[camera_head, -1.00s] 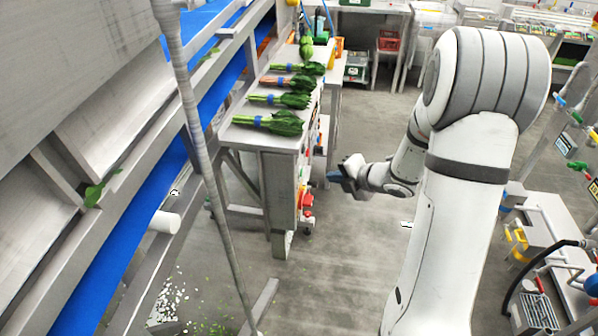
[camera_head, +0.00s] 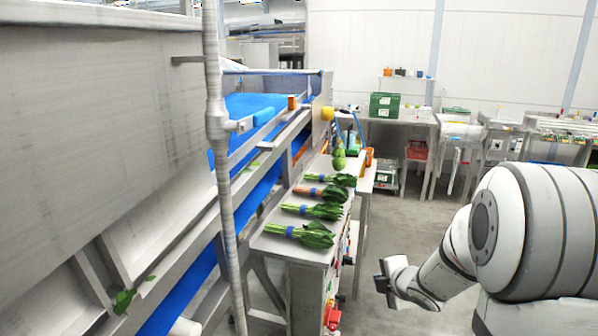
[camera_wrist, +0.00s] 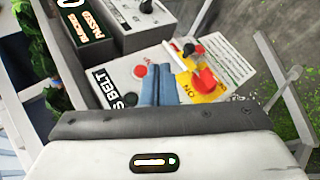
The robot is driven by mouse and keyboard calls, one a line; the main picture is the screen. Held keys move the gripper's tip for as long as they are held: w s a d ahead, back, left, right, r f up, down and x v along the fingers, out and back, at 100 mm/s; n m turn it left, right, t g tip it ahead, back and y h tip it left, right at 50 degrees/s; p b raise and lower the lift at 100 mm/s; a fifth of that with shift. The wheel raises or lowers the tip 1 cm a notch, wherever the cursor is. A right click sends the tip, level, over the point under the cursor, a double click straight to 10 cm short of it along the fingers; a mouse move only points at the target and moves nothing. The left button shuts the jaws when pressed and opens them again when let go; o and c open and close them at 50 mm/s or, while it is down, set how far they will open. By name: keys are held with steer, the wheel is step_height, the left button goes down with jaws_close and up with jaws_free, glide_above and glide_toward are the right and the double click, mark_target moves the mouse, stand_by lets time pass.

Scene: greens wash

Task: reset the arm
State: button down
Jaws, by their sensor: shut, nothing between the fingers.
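My gripper (camera_head: 382,283) is at the lower right of the head view, at the end of my white arm. It is in the open floor space to the right of the narrow bench. In the wrist view my gripper's two blue fingers (camera_wrist: 158,82) are together, with nothing between them. They point over a light control panel marked BELT, which has a red rotary switch (camera_wrist: 205,82) on a yellow plate and a red button (camera_wrist: 139,71). The fingers hide part of this panel. I cannot tell how far they are from it.
The narrow bench (camera_head: 272,246) carries several bunches of greens (camera_head: 302,235) with blue bands. A grey machine with a blue belt (camera_head: 184,302) and an upright pole (camera_head: 222,150) stands left. A green crate (camera_head: 384,105) is at the back. The floor (camera_head: 405,222) right of the bench is clear.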

steer(key=s+d+r+m+g+h, duration=0.1)
steer(key=s+r+m+g+h, duration=0.35)
steer(key=s+m, duration=0.8)
steer(key=s+a+r+m+g+y, duration=0.1)
steer(key=s+a+m, duration=0.2)
steer(key=s, duration=0.4)
steer(key=s+a+r+m+g+y, duration=0.1)
steer(key=s+a+m+g, duration=0.1)
steer(key=s+a+m, duration=0.2)
steer(key=s+m, duration=0.1)
steer(key=s, duration=0.2)
steer(key=shift+s+r, duration=0.25)
steer(key=shift+d, duration=0.1)
